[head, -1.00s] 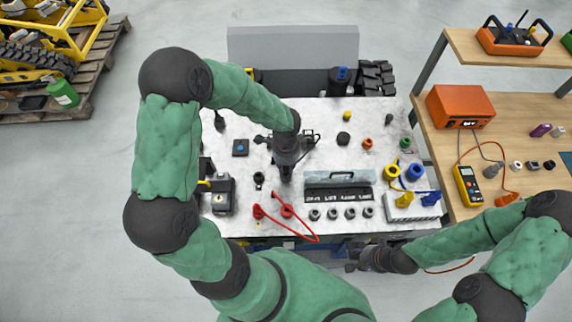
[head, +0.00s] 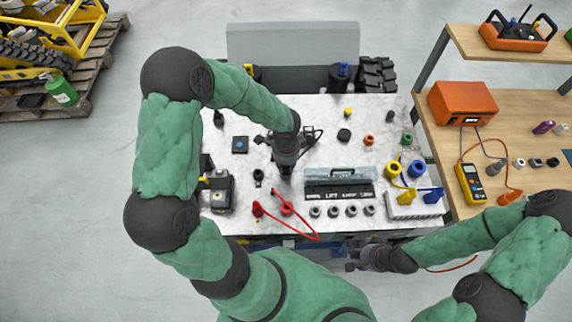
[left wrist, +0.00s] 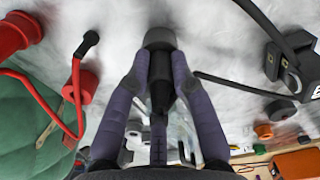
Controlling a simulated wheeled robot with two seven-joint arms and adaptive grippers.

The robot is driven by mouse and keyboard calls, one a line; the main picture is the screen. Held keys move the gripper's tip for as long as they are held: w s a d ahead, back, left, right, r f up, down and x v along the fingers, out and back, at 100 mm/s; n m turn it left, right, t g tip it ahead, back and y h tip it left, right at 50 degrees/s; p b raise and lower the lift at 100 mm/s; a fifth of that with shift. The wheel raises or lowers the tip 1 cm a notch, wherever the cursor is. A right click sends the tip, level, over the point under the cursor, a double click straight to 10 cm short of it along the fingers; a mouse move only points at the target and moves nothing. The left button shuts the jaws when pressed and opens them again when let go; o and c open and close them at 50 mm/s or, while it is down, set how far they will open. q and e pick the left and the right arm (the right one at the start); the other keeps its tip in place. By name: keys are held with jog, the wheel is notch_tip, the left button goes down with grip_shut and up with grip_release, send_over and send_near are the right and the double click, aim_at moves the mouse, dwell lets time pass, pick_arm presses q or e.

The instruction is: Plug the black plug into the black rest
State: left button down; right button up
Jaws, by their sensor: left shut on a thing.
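My left gripper (head: 286,172) is low over the middle-left of the white bench. In the left wrist view its two fingers (left wrist: 160,95) are closed around the black plug (left wrist: 160,72), whose wider dark end appears to extend past the fingertips. I cannot tell whether that end touches anything. A small black ring-topped piece (head: 258,176) stands just left of the gripper in the head view; it may be the black rest, but its shape is too small to be sure. My right gripper (head: 354,262) is in front of the bench edge; its fingers are unclear.
Yellow and blue rings, a white block (head: 415,211) and an orange box (head: 460,104) are farther right.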

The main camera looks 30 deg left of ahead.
pick_arm(q)
jog(key=c, duration=1)
grip_release()
notch_tip(320, 180, up, 12)
jog(key=shift+r, duration=0.1)
